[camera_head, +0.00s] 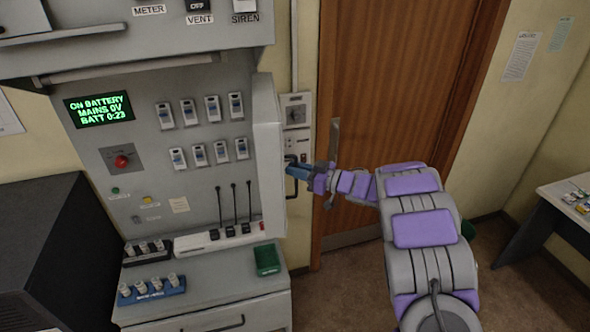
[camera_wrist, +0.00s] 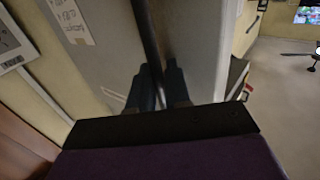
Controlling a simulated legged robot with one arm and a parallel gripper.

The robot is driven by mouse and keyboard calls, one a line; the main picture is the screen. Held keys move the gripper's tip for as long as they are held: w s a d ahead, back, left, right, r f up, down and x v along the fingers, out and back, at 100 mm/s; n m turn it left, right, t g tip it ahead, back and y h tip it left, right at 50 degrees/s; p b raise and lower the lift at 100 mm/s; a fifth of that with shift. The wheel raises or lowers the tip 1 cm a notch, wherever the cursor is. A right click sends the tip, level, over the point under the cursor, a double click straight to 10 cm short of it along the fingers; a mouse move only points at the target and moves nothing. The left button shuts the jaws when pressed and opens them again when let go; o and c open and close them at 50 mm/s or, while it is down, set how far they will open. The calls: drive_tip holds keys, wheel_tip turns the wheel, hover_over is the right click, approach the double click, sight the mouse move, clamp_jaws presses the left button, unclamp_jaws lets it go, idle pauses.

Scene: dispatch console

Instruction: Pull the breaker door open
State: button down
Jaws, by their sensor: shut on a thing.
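The breaker door (camera_head: 268,150) appears as a pale grey upright panel at the right side of the console in the head view, seen nearly edge-on. How far it stands open I cannot tell. Its dark bar handle (camera_head: 291,187) is on the right-hand face; in the wrist view the bar (camera_wrist: 149,40) runs down between my fingers. My gripper (camera_head: 296,168) is shut on this handle, its blue-grey fingers (camera_wrist: 160,88) on either side of the bar. The fingertips partly hide the handle.
The console front (camera_head: 205,180) carries several breaker switches, a green display (camera_head: 99,109) and a red button (camera_head: 122,161). A green box (camera_head: 267,259) sits on the ledge below. A wooden door (camera_head: 385,90) stands behind my arm. A desk (camera_head: 555,200) is at the far right.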

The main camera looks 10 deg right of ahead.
drive_tip(key=shift+r, duration=0.2)
drive_tip(key=shift+w, duration=0.1)
drive_tip(key=shift+w+d, duration=0.1)
drive_tip(key=shift+d, duration=0.45)
drive_tip(key=c, duration=1.5)
unclamp_jaws()
drive_tip(key=shift+d, duration=0.1)
drive_tip(key=shift+c, duration=0.2)
drive_tip(key=shift+o, duration=1)
drive_tip(key=shift+w+f, duration=0.15)
drive_tip(key=shift+a, duration=0.45)
drive_tip(key=b+v, duration=0.3)
drive_tip(key=v, duration=1.4)
drive_tip(key=shift+d, duration=0.25)
